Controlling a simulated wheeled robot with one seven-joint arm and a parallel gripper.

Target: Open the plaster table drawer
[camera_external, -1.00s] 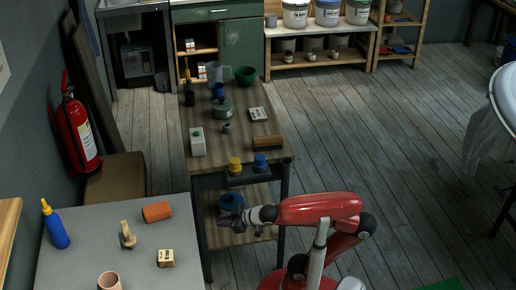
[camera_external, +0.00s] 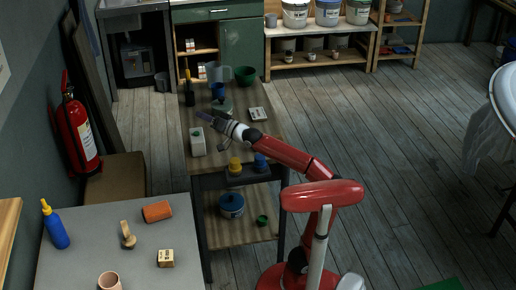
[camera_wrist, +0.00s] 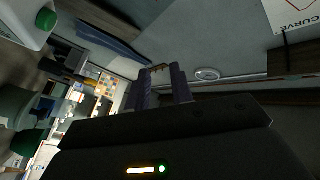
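The narrow wooden table (camera_external: 204,163) stands in the middle of the external view, with pots and tools on top. At its front edge a dark tray-like part (camera_external: 247,178) holds a yellow jar (camera_external: 235,166) and a blue jar (camera_external: 260,161). I cannot tell whether this part is the drawer or how far any drawer is open. My gripper (camera_external: 204,117) is above the tabletop near the white bottle (camera_external: 198,142), apart from the table front. In the wrist view my gripper (camera_wrist: 162,78) shows two separated dark fingers with nothing visible between them.
The white bottle also shows in the wrist view (camera_wrist: 28,22). A blue pot (camera_external: 231,205) and a green cup (camera_external: 262,221) stand on the lower shelf. A grey table (camera_external: 90,240) with several objects is at front left.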

